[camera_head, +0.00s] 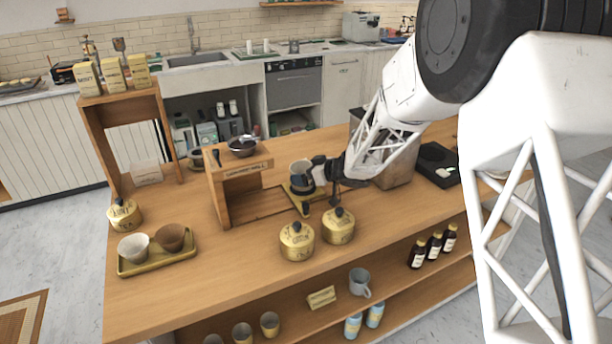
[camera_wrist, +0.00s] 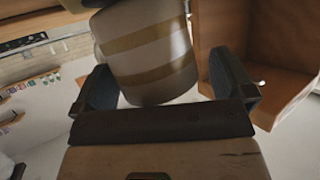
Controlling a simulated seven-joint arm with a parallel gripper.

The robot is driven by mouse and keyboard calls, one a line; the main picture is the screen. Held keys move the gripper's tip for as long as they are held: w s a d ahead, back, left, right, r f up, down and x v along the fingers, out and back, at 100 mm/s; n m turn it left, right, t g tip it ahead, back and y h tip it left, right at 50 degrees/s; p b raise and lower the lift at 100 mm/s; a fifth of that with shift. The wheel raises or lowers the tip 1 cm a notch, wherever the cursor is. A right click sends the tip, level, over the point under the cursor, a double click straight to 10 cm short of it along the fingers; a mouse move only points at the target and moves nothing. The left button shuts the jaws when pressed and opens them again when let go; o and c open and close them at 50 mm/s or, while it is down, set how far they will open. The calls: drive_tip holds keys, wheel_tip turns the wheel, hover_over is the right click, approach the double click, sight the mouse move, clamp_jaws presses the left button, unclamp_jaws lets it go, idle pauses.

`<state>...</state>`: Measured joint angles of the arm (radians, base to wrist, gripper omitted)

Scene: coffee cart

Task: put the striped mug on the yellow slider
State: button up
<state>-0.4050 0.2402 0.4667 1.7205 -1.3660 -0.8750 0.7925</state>
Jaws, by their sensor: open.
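The striped mug (camera_head: 300,169) is pale, and in the head view it is at the yellow slider (camera_head: 292,190), beside the wooden stand. It appears to stand on the slider, though its base is partly hidden. In the wrist view the mug (camera_wrist: 150,50) shows tan bands and fills the space between my fingers. My gripper (camera_head: 322,174) reaches in from the right at the mug. Its jaws (camera_wrist: 163,85) are open, with one finger on each side of the mug. I cannot tell whether either finger touches it.
A wooden stand (camera_head: 222,195) with a dark bowl (camera_head: 243,145) on top is left of the slider. Two yellow canisters (camera_head: 297,241) (camera_head: 339,226) stand in front. A tray (camera_head: 160,262) with two cups is at left. A black scale-like box (camera_head: 437,164) is at right.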

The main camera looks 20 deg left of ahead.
drive_tip(key=v, duration=1.2)
drive_tip(key=shift+r, duration=0.2)
idle(0.5)
drive_tip(key=d+r+m+t+h, duration=0.5)
drive_tip(key=d+r+t+h, duration=0.15)
drive_tip(key=d+r, duration=0.6)
drive_tip(key=s+d+r+m+t+h, duration=0.1)
drive_tip(key=s+d+m+h, duration=0.2)
drive_tip(key=s+d, duration=0.3)
drive_tip(key=s+d+r+m+t+h, duration=0.1)
drive_tip(key=s+d+r+m+h, duration=0.15)
drive_tip(key=d, duration=0.65)
drive_tip(key=s+d+m+g+h, duration=0.15)
drive_tip(key=s+d, duration=0.25)
drive_tip(key=s, duration=0.4)
drive_tip(key=s+d+m+g+h, duration=0.1)
drive_tip(key=s+d+g, duration=0.1)
drive_tip(key=s+d, duration=0.35)
drive_tip(key=s+f+m+g, duration=0.1)
drive_tip(key=s+f+g, duration=0.1)
drive_tip(key=s, duration=0.9)
drive_tip(key=s+f+m+g+y, duration=0.1)
drive_tip(key=s+f+g, duration=0.1)
drive_tip(key=s, duration=0.8)
drive_tip(key=shift+s+a+g, duration=0.35)
drive_tip(key=shift+g, duration=0.25)
